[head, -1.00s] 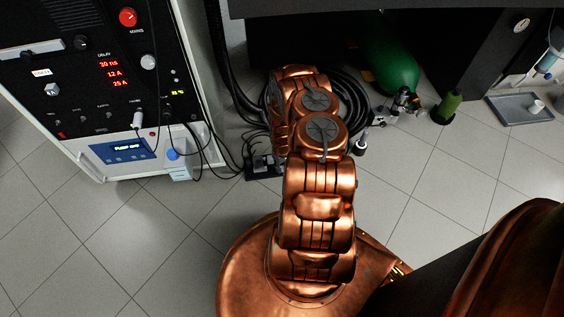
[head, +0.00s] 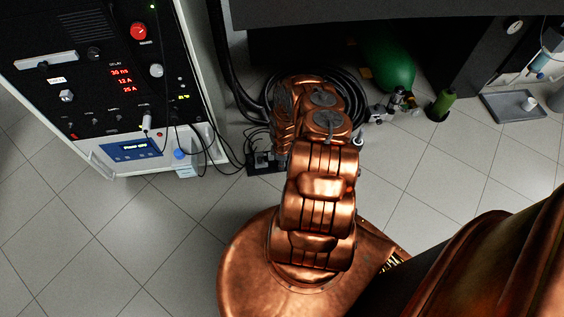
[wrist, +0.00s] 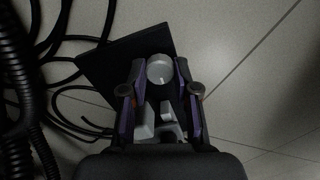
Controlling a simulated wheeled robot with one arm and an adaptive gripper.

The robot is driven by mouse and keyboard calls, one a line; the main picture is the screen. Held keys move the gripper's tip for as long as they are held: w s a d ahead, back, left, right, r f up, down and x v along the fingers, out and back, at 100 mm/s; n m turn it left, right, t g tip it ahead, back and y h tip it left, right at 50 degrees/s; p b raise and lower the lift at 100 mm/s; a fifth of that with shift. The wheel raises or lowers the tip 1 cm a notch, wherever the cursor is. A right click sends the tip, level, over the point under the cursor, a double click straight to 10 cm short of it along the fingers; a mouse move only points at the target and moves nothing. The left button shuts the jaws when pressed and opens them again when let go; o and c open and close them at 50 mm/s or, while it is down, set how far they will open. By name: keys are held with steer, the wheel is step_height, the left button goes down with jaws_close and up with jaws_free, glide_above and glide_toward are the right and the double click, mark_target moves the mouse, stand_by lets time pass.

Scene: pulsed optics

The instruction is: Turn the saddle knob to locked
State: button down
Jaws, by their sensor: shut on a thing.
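The saddle knob (wrist: 159,68), a pale round cap with a short mark on its face, sits over a dark flat plate (wrist: 103,70) in the wrist view. My gripper (wrist: 159,76) has one finger on each side of the knob and is shut on it. Pale blocky parts (wrist: 160,121) show between the fingers, nearer the wrist. In the head view my arm hides the knob and my gripper. I cannot tell from the mark whether the knob stands at locked.
Black cables and thick ribbed hoses (wrist: 22,95) lie left of the plate. In the head view an equipment rack (head: 120,95) stands at the left. A green cylinder (head: 390,65), a green bottle (head: 443,104) and a grey tray (head: 513,106) are at the right. Tiled floor is open between.

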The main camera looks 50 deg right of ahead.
stand_by(0.3)
steer(key=c, duration=0.9)
jaws_free()
steer(key=shift+o, duration=0.2)
steer(key=shift+r, duration=0.1)
step_height(320, 180, up, 12)
stand_by(0.5)
